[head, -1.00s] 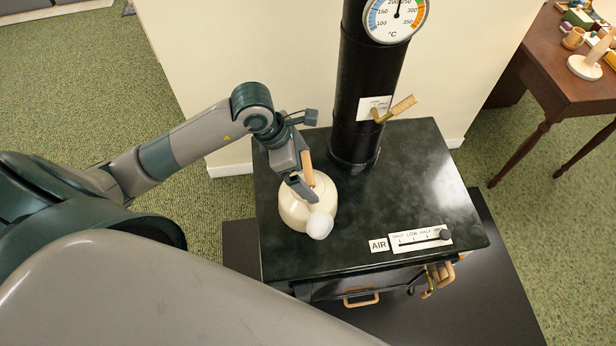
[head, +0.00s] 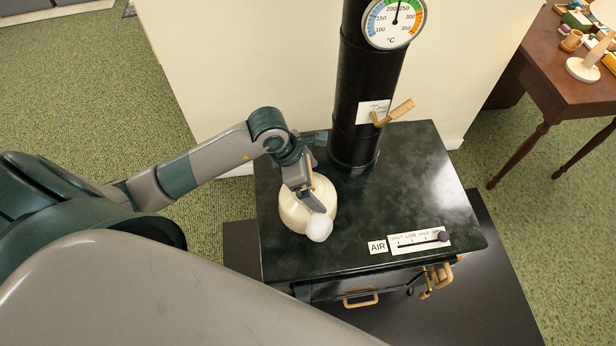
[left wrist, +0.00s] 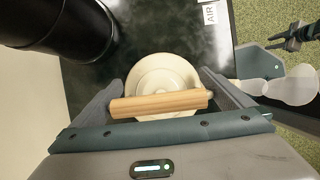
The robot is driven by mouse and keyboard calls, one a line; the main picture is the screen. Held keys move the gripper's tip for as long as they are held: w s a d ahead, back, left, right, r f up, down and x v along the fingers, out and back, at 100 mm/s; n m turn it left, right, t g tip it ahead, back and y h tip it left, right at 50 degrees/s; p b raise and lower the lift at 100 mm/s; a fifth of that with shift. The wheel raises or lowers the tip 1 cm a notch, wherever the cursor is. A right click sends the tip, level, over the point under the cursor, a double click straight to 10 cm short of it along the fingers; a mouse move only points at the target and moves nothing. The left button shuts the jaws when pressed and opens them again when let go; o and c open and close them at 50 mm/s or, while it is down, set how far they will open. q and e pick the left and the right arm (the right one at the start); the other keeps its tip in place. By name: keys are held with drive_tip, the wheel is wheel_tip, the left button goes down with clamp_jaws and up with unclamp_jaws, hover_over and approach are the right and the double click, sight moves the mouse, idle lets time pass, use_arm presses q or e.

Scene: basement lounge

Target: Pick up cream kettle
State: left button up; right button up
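The cream kettle (head: 293,211) stands on the black stove top, its white round-ended spout (head: 319,228) toward me. My left gripper (head: 310,190) is over it and hides part of its top and handle. In the left wrist view, the kettle's cream lid (left wrist: 160,78) shows below a wooden bar handle (left wrist: 160,105). The handle lies lengthwise across the gap between the fingers of my left gripper (left wrist: 163,98). The fingers are spread wide, near the handle's two ends; contact cannot be told. A dark forked part at the wrist view's upper right looks like my right gripper (left wrist: 296,36).
The black stovepipe (head: 363,95), with a dial and a wooden-handled lever (head: 395,112), rises behind the kettle. An AIR slider (head: 420,239) sits on the stove's front right. The stove top (head: 415,180) right of the kettle is clear. A wooden table (head: 565,85) stands far right.

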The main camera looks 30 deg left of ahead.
use_arm(q)
drive_tip(key=c, duration=1.5)
drive_tip(key=shift+c, duration=0.3)
drive_tip(key=shift+w+r, duration=0.1)
drive_tip(key=shift+r, duration=0.15)
